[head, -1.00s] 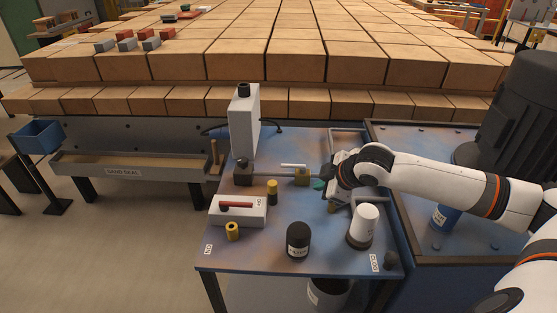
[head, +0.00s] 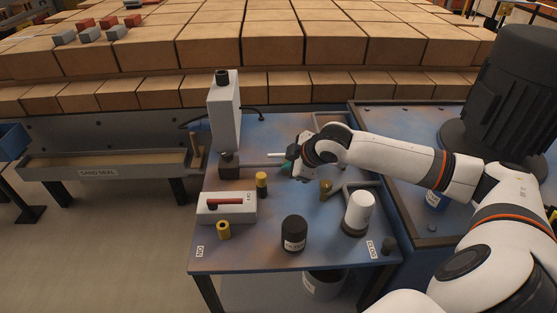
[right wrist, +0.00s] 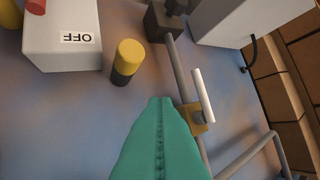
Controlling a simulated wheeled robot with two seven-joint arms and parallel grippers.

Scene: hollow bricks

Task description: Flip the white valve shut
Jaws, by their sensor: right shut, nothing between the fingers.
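The white valve lever (right wrist: 203,95) sits on a brass valve body (right wrist: 194,118) on a thin grey pipe (right wrist: 178,73). In the right wrist view the lever lies roughly along the pipe. The head view also shows the lever (head: 274,155), but my right gripper hides the brass body there. My right gripper (head: 287,166) is shut and empty, just right of the lever. In the right wrist view its teal fingertips (right wrist: 160,100) are beside the pipe, apart from the lever in the picture; their height over the table is unclear. My left gripper is not in view.
A white switch box (head: 228,208) with a red lever, a yellow-and-black knob (head: 262,184), a black canister (head: 294,232) and a white canister (head: 358,213) stand on the blue table. A tall white box (head: 223,110) stands behind. Brick rows lie beyond.

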